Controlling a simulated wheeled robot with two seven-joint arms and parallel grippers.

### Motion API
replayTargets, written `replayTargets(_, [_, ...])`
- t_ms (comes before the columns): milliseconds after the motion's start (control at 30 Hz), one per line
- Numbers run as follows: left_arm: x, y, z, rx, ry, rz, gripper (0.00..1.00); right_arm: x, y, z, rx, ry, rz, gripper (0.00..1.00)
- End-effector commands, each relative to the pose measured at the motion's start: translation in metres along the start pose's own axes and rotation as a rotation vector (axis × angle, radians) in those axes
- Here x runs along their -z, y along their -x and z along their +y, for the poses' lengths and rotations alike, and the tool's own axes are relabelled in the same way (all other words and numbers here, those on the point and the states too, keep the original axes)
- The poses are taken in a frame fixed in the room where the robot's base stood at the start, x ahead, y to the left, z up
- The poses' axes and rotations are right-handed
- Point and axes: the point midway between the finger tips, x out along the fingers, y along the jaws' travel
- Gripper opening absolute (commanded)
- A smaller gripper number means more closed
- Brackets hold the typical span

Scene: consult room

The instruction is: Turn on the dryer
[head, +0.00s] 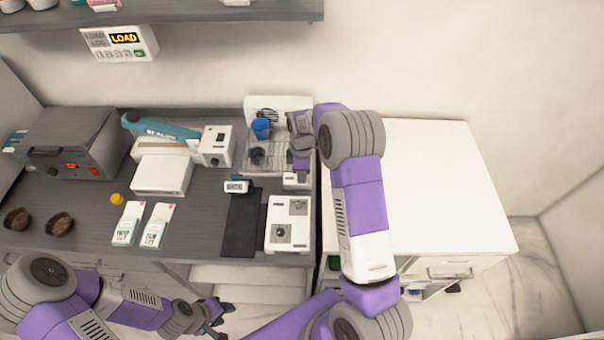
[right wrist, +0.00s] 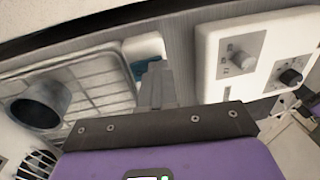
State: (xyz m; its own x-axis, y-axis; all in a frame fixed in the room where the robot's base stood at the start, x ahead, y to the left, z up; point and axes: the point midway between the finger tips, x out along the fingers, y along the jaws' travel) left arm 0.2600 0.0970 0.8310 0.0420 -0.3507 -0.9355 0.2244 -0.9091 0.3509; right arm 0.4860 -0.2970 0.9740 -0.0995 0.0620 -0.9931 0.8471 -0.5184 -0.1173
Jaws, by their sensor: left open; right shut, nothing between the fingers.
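The dryer appears to be the wire rack tray (head: 257,168) with a white back panel and round fan grille (head: 268,115), at the back right of the counter. A blue cup (head: 261,127) and a dark cup (head: 257,154) are on it. A small white block (head: 296,182) sits at its front right corner. My right gripper (head: 299,170) is shut and empty, over or beside this block; contact cannot be told. In the right wrist view its fingers (right wrist: 157,85) partly cover a white part with a teal piece (right wrist: 148,62). My left gripper (head: 226,318) is open, below the counter front.
A white box with knobs (head: 288,222) stands in front of the rack; it also shows in the right wrist view (right wrist: 210,50). A black mat (head: 240,225) and small display (head: 236,186) are beside it. The white cabinet top (head: 440,190) is clear.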

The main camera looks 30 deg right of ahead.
Motion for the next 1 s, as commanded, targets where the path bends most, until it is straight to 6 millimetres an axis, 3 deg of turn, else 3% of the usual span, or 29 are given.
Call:
replayTargets(367, [0.000, 0.002, 0.001, 0.000, 0.000, 0.000, 0.43, -0.001, 0.002, 0.013, 0.002, -0.001, -0.002, 0.00])
replayTargets(733, [0.000, 0.003, 0.001, 0.000, 0.000, 0.000, 0.43, -0.001, 0.006, 0.014, 0.003, 0.000, -0.001, 0.00])
replayTargets(867, [-0.001, 0.011, 0.004, 0.000, 0.000, 0.000, 0.43, -0.001, 0.019, 0.014, 0.001, -0.002, 0.000, 0.00])
replayTargets(1000, [-0.001, 0.028, 0.010, 0.000, 0.000, 0.000, 0.43, -0.003, 0.046, 0.013, 0.001, -0.004, 0.000, 0.00])
